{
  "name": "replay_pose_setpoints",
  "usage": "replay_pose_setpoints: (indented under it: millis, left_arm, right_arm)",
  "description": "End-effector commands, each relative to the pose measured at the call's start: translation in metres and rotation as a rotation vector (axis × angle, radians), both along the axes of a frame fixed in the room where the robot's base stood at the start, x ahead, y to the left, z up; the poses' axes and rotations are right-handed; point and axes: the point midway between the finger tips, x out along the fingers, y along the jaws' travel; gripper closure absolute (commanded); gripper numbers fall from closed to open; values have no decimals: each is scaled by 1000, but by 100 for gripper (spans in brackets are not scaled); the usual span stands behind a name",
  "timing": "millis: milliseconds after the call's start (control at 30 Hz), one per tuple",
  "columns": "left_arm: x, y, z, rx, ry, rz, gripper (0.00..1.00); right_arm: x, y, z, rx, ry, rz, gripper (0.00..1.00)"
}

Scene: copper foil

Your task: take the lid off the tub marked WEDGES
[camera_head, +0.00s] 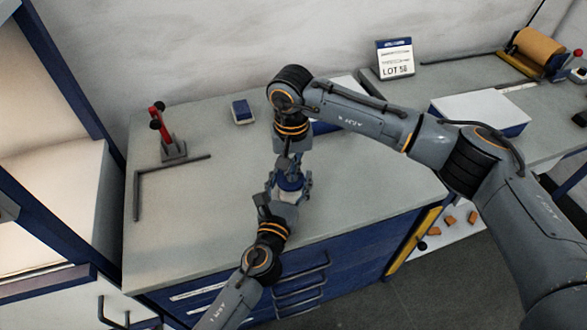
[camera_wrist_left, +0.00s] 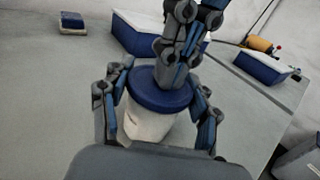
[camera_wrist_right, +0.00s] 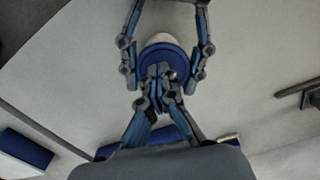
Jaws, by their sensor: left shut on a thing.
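A white tub (camera_wrist_left: 148,124) with a round blue lid (camera_wrist_left: 160,92) stands upright near the front of the grey worktop; the lid sits on it. Its label cannot be read. My left gripper (camera_wrist_left: 158,120) is shut on the tub's body, one finger on each side. My right gripper (camera_wrist_right: 160,82) reaches down over the middle of the lid (camera_wrist_right: 146,57), its fingers close together. They hide the lid's centre, so I cannot tell whether they grip a knob. In the head view the tub and lid (camera_head: 290,184) are mostly hidden between both grippers.
A red-handled tool on a stand (camera_head: 168,142) and a dark L-shaped bar (camera_head: 138,190) lie to the left. A small blue box (camera_head: 242,112) is behind. A white-topped blue box (camera_wrist_left: 140,36) lies beyond the tub. A LOT 58 sign (camera_head: 395,60) stands at the back.

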Motion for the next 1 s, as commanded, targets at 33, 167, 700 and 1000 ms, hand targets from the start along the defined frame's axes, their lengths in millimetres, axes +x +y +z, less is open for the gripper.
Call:
replay_pose_setpoints:
  millis: [33, 167, 700, 1000]
  left_arm:
    - [0, -5, 5, -4, -11, -11, 96]
    - [0, -5, 6, -3, -13, -11, 96]
    - [1, -2, 3, 0, -7, -3, 97]
    - [1, -1, 3, 1, -5, -2, 97]
  right_arm:
    - [-6, 5, -7, 7, 13, 10, 100]
    - [-6, 5, -4, 8, 12, 10, 100]
    - [-3, 3, 17, 6, 6, 5, 100]
    - [-2, 2, 18, 5, 5, 3, 100]
